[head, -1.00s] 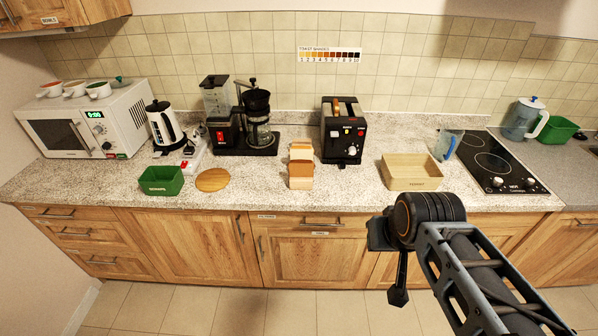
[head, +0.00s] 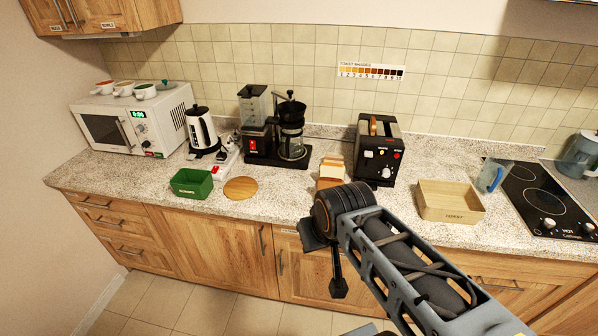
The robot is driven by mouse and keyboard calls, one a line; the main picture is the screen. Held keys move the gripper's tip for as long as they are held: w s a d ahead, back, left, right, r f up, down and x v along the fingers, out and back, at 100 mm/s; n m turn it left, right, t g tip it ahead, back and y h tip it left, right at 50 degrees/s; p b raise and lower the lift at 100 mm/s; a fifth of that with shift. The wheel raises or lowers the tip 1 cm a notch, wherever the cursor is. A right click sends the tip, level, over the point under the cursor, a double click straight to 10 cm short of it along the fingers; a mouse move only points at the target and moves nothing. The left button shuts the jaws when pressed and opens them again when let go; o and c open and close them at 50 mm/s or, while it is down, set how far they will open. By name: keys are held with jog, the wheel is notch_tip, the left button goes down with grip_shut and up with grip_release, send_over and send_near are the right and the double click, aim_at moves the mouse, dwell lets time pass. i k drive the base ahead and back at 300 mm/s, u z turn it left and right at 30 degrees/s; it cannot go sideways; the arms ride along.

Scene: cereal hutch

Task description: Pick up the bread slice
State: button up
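The bread (head: 333,165) stands as several pale slices with brown crusts on the counter, in front of the toaster. Its lower front part is hidden behind my arm. My gripper (head: 325,263) hangs in front of the counter edge, below and nearer than the bread, apart from it. It is dark and seen side-on, so its opening is unclear; I see nothing held in it. The black toaster (head: 378,152) stands behind and right of the bread, with something brown showing in its top slot.
A round wooden board (head: 240,188) and green bin (head: 192,183) lie left of the bread. A coffee maker (head: 290,135) stands behind left. A wooden box (head: 450,202), blue jug (head: 492,176) and cooktop (head: 540,200) are at right. Counter between board and bread is clear.

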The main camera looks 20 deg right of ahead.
aim_at(338, 171)
jog(key=i, duration=0.95)
jog(key=z, duration=0.6)
